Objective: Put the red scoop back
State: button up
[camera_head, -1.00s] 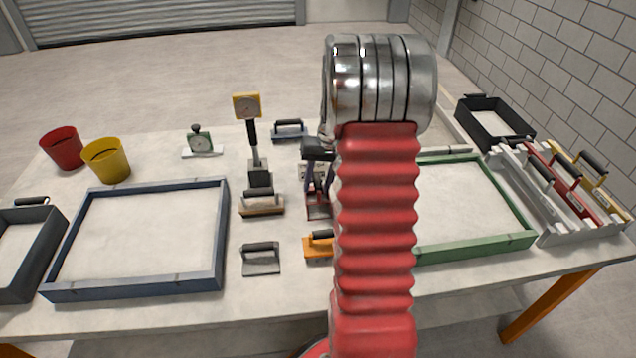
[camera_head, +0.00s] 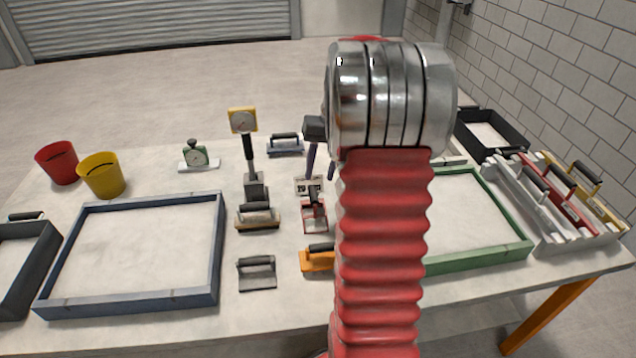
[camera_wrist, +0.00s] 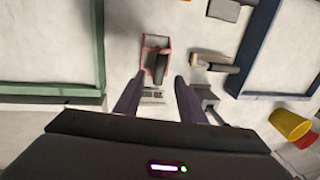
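The small red scoop (camera_head: 314,222) with a black handle rests on the table at middle, left of my red arm. It also shows in the wrist view (camera_wrist: 155,62), just beyond my fingertips. My gripper (camera_head: 322,165) is above the table behind the scoop in the head view, partly hidden by my arm. In the wrist view its two dark purple fingers (camera_wrist: 158,88) are spread apart with nothing between them.
A rack (camera_head: 545,225) at right holds grey, red and yellow handled tools. A blue frame (camera_head: 130,303) is at left, a green frame (camera_head: 480,258) at right.

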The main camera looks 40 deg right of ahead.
jog(key=shift+s+d+r, duration=0.15)
jog(key=shift+d+r, duration=0.05)
jog(key=shift+r, duration=0.9)
jog(key=shift+a, duration=0.1)
jog(key=s+a+r+n+h, duration=0.1)
jog(key=a+r, duration=0.2)
jog(key=a, duration=0.3)
jog(key=s+a+r+n+t, duration=0.1)
jog(key=a+r, duration=0.1)
jog(key=a, duration=0.5)
jog(key=s+a+r+n+h, duration=0.1)
jog(key=s+a+r, duration=0.15)
jog(key=a, duration=0.35)
jog(key=s+a+n+t, duration=0.3)
jog(key=s+a, duration=0.8)
jog(key=a, duration=0.3)
jog(key=shift+a+f+n, duration=0.25)
jog(key=shift+a+n, duration=0.1)
jog(key=shift+n, duration=0.05)
jog(key=shift+s, duration=0.1)
jog(key=shift+c, duration=0.7)
